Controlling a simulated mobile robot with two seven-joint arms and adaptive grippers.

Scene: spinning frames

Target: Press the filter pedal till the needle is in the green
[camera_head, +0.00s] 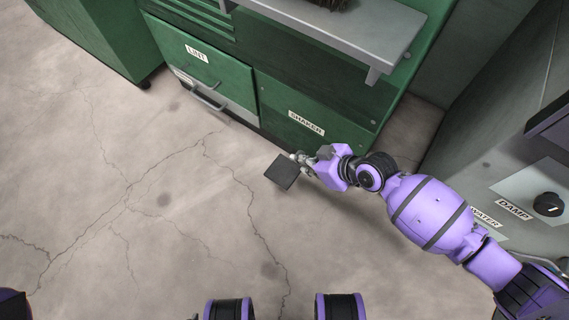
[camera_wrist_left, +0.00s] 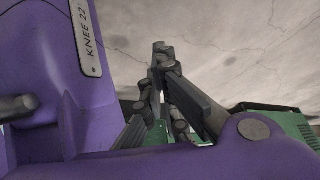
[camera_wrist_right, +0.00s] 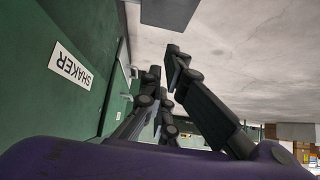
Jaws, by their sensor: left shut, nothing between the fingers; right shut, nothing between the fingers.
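A dark square plate (camera_head: 283,172), which looks like the pedal, is low in front of the green machine's panel labelled SHAKER (camera_head: 306,122). It also shows at the top of the right wrist view (camera_wrist_right: 170,12). My right gripper (camera_head: 298,158) is shut and empty at the plate's upper right edge; I cannot tell whether it touches. Its fingers (camera_wrist_right: 163,70) point along the green panel in the right wrist view. My left gripper (camera_wrist_left: 161,58) is shut and empty, seen only in its wrist view, with floor beyond. No gauge or needle is in view.
A drawer labelled LINT (camera_head: 197,54) with a metal handle (camera_head: 208,102) is left of the panel. A grey shelf (camera_head: 340,30) juts out above. A grey cabinet with a DAMP knob (camera_head: 548,204) stands at right. The cracked floor (camera_head: 120,190) at left is clear.

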